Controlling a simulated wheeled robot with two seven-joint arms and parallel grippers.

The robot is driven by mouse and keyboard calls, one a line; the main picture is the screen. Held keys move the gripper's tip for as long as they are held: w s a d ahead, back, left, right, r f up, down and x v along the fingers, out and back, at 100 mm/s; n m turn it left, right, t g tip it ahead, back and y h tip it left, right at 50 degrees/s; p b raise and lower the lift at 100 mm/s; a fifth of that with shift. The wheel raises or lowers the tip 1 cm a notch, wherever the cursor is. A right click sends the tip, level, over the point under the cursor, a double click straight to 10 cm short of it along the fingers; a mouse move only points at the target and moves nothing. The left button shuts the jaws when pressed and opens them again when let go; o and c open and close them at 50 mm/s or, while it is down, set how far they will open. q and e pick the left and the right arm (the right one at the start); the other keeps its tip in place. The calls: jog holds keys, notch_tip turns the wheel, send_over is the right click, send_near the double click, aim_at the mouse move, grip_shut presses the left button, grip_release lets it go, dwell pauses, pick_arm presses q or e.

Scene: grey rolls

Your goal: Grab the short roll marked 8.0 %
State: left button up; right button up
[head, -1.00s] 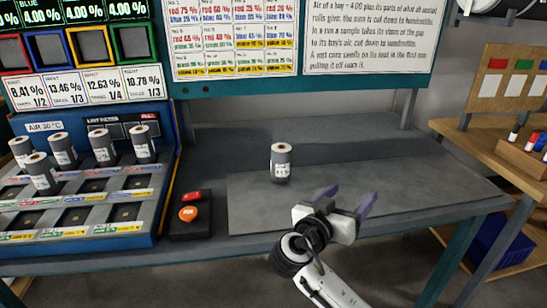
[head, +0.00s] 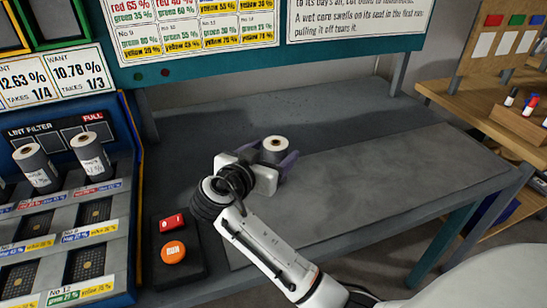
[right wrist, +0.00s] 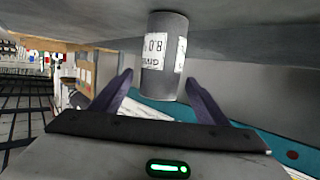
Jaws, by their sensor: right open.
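The short grey roll (head: 275,146) stands upright on the workbench. My right gripper (head: 277,160) is at the roll, its purple fingers open on either side of its near part. In the right wrist view the roll (right wrist: 164,60) appears upside down, between and just beyond the two spread fingertips (right wrist: 158,84). No finger clearly touches it. Its white label partly reads "GIVEN" and "8.0"; the rest is turned away. In the head view my gripper hides its lower part. My left gripper is not in view.
A rack (head: 70,215) with grey rolls in its back slots stands at the left. A black box (head: 175,250) with a red button and an orange RUN button sits beside it. The grey mat (head: 390,180) right of the roll is clear. A wooden shelf (head: 480,105) stands far right.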

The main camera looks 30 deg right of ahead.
jog(key=x, duration=0.6)
jog(key=shift+f+p, duration=0.2)
jog(key=shift+p, duration=0.2)
jog(key=shift+a, duration=0.1)
jog(key=c, duration=1.3)
